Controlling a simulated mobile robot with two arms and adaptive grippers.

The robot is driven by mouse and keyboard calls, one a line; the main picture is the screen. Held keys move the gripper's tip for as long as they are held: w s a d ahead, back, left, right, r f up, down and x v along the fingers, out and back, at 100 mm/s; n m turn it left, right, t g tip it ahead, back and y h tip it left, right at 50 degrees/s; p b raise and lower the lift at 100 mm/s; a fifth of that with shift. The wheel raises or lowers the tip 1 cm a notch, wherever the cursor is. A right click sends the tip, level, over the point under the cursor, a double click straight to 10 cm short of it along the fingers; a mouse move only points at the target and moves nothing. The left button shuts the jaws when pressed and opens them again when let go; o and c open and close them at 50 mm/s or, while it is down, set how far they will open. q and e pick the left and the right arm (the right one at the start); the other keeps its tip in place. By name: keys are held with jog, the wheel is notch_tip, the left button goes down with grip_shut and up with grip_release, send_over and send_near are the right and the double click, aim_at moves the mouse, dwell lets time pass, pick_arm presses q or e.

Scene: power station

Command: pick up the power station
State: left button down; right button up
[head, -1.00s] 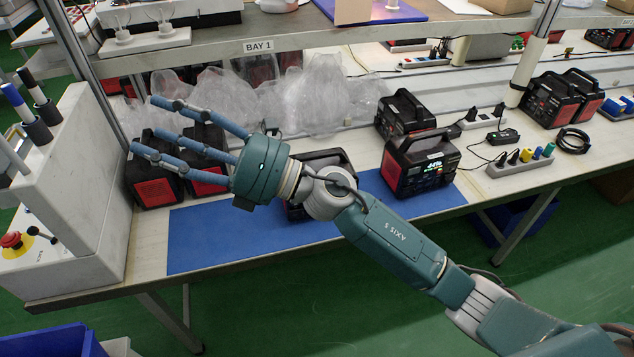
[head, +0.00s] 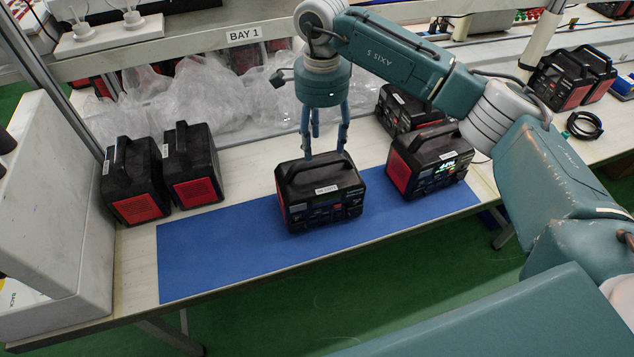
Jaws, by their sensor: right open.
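A black and red power station (head: 322,204) with a top handle and a white label stands upright on the blue mat (head: 215,255), near its middle. My right gripper (head: 325,153) points down directly above it. Its blue fingers are spread open, with their tips at the handle. I cannot tell whether they touch it. My left gripper is not in view.
Two more power stations (head: 193,172) stand left of the mat, and another (head: 400,110) stands behind the lit one. Crumpled clear plastic (head: 200,105) lies along the back. A shelf edge labelled BAY 1 (head: 243,36) runs above. The mat's left part is clear.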

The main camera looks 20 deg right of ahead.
aim_at(320, 163)
jog(key=f, duration=0.2)
jog(key=shift+s+f+p, duration=0.2)
jog(key=shift+f+p, duration=0.1)
jog(key=shift+f, duration=0.1)
notch_tip(320, 163, down, 4)
jog(key=p, duration=0.2)
jog(key=shift+s+a+f+p, duration=0.1)
jog(key=shift+a+p, duration=0.05)
jog(key=shift+p, duration=0.2)
jog(key=shift+f, duration=0.6)
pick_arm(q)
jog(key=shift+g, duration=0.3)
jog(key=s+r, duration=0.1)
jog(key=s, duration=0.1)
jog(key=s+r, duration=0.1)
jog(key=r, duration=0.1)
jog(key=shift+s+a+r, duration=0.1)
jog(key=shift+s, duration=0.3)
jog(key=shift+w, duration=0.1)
pick_arm(e)
jog(key=shift+f, duration=0.1)
